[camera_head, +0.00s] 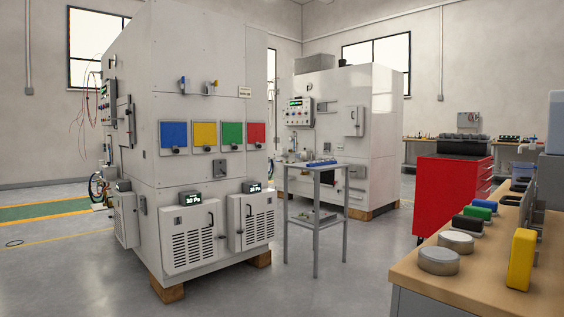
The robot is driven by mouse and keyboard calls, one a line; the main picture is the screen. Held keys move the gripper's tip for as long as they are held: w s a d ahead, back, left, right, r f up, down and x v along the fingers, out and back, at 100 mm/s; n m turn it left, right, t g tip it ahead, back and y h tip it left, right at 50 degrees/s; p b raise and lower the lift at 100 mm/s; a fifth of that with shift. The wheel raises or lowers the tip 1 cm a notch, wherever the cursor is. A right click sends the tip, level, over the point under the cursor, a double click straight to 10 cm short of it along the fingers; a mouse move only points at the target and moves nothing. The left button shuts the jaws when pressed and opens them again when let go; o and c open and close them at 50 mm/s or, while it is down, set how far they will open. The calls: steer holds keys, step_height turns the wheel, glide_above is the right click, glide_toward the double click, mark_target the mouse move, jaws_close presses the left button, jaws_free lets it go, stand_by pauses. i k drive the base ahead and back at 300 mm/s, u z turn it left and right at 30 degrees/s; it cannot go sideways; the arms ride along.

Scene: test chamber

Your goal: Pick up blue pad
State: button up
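Several blue things are in view, and I cannot tell for sure which one is the blue pad. A small blue block (487,204) lies on the wooden bench at the right, just behind a green block (477,212) and a black block (467,224). A square blue panel (174,134) is on the front of the large white chamber, left of a yellow panel (205,134). A flat blue item (321,162) lies on top of the small grey stand. My gripper is not in view.
The wooden bench (447,282) also holds two round grey tins (439,261) and an upright yellow block (521,260). A red drawer cabinet (452,192) stands behind it. The grey stand (316,212) is beside the white chamber (205,60). Grey floor (330,285) is clear in front.

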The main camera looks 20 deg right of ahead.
mark_target(492, 206)
steer(key=z, duration=1.65)
steer(key=k, duration=1)
steer(key=u, duration=1.05)
steer(key=i, duration=4.5)
steer(key=z, duration=2.35)
